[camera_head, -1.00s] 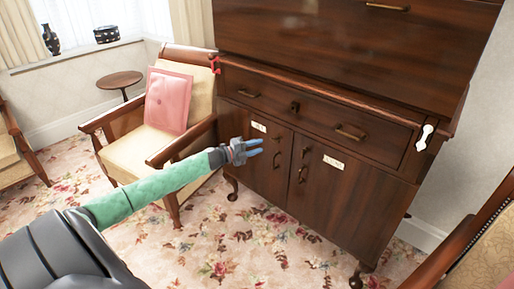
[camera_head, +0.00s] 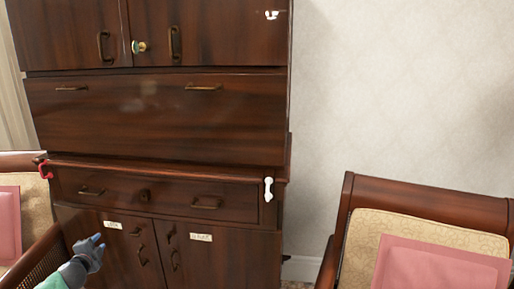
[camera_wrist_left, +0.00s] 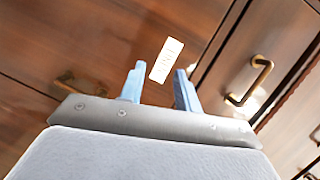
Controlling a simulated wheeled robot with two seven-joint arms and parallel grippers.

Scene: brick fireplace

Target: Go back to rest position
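My left gripper (camera_head: 97,240) is at the lower left of the head view, in front of the lower left door of a dark wood cabinet (camera_head: 160,115). In the left wrist view its two blue fingers (camera_wrist_left: 158,88) stand apart with nothing between them. A white label (camera_wrist_left: 166,60) on the cabinet front shows beyond the fingertips, and a brass handle (camera_wrist_left: 250,82) is to their right. My right gripper is not in view.
An armchair (camera_head: 425,205) with a pink cushion (camera_head: 440,268) stands to the right of the cabinet. Another chair with a pink cushion (camera_head: 8,225) is at the left edge. A red item (camera_head: 44,169) and a white item (camera_head: 268,189) are at the cabinet's ledge corners.

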